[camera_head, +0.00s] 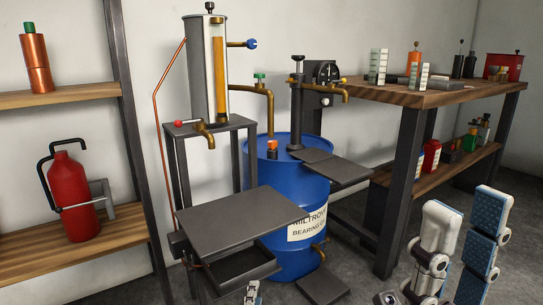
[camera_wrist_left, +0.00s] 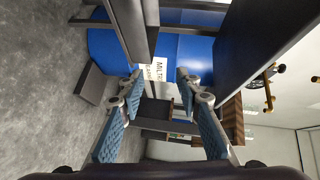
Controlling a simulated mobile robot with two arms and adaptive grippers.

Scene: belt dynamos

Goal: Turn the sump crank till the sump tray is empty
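The sump tray (camera_head: 243,266) is a shallow dark tray under the dark plate of the metal stand. Its inside looks dark and I cannot tell whether liquid lies in it. I cannot clearly pick out the sump crank; a small copper-coloured part (camera_head: 186,262) shows at the tray's left end. In the head view only a tip of my left gripper (camera_head: 252,292) shows, in front of the tray. In the left wrist view my left gripper (camera_wrist_left: 157,78) is open, with nothing between its fingers. My right gripper (camera_head: 465,205) is open and empty at the lower right.
A blue barrel (camera_head: 262,185) with a white label stands behind the tray; it also fills the left wrist view (camera_wrist_left: 195,55). The stand's dark plate (camera_head: 235,220) overhangs the tray. A low dark plate (camera_head: 322,287) is near the floor. Shelves (camera_head: 75,245) are left, a workbench (camera_head: 440,97) right.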

